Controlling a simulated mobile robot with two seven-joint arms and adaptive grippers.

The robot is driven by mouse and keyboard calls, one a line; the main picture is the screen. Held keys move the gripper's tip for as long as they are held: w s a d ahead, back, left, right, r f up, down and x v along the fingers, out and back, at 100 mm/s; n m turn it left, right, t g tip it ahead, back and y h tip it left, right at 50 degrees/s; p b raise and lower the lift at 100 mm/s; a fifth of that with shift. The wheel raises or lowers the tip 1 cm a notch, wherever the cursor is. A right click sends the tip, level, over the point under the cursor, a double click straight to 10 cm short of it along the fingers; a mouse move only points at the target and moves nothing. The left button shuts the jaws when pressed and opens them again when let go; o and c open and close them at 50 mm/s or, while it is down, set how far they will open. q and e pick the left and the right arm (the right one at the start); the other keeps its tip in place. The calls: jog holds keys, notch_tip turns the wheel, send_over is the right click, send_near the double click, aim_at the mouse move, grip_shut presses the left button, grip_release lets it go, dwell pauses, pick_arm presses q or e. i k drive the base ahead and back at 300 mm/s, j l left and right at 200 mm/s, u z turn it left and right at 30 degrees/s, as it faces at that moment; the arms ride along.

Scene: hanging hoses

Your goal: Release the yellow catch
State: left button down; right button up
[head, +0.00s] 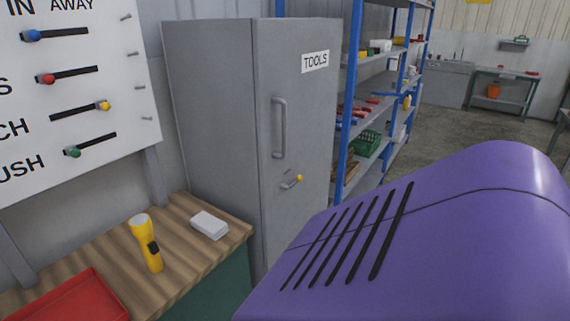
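The lever slants up to the right, and the door looks shut. A yellow knob (104,106) is also on the white wall board (75,85), at the right end of its slot. The label beside it is cut off, showing "CH". Blue, red and green knobs sit at the left ends of their slots. Neither of my grippers is in view.
A large purple slotted hood (430,240) fills the lower right, in front of the cabinet. A wooden bench (190,255) at lower left holds a yellow flashlight (147,243), a white box (209,225) and a red tray (75,300). Blue-framed shelves (355,95) stand beyond the cabinet.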

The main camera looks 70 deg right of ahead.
aim_at(298, 177)
jog(key=z, duration=2.1)
